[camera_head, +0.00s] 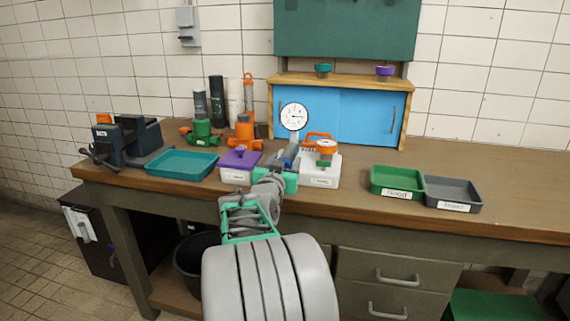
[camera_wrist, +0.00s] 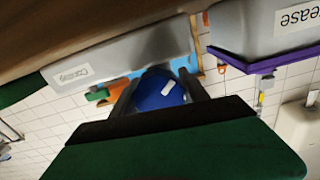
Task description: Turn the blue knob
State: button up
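The blue knob (camera_wrist: 160,92) sits between the two dark fingers of my gripper (camera_wrist: 160,88) in the wrist view. It is round, with a white mark on its face. The fingers are apart, one on each side of it and very close to its edges; I cannot tell whether they press on it. In the head view my gripper (camera_head: 288,166) reaches over the bench between two boxes, and a small bit of blue (camera_head: 292,151) shows at its tip, below the round white gauge (camera_head: 294,116). My arm hides most of the knob there.
Trays in teal (camera_head: 182,165), green (camera_head: 397,182) and grey (camera_head: 452,193) lie on the bench. A blue cabinet (camera_head: 355,117) stands behind.

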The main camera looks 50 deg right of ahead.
jog(key=o, duration=0.3)
jog(key=v, duration=0.8)
jog(key=shift+d, duration=0.1)
jog(key=w+a+n+t+y+p, duration=0.1)
jog(key=w+a+n+y+p, duration=0.2)
jog(key=a+y+p, duration=0.45)
jog(key=w+a+n+y+p, duration=0.25)
jog(key=a+p, duration=0.25)
jog(key=a, duration=0.6)
jog(key=s+a+n+g+y+p, duration=0.1)
jog(key=s+a+n+y+p, duration=0.1)
jog(key=a, duration=0.6)
jog(key=s+a+n+g+y+p, duration=0.2)
jog(key=s+a+n+p, duration=0.2)
jog(key=a, duration=0.4)
jog(key=s+a+r+n+g+y+p, duration=0.1)
jog(key=s+a+n+y+p, duration=0.1)
jog(key=a, duration=0.6)
jog(key=shift+s+a+n+g+y+p, duration=0.1)
jog(key=shift+s+n+g+y+p, duration=0.3)
jog(key=shift+s, duration=0.85)
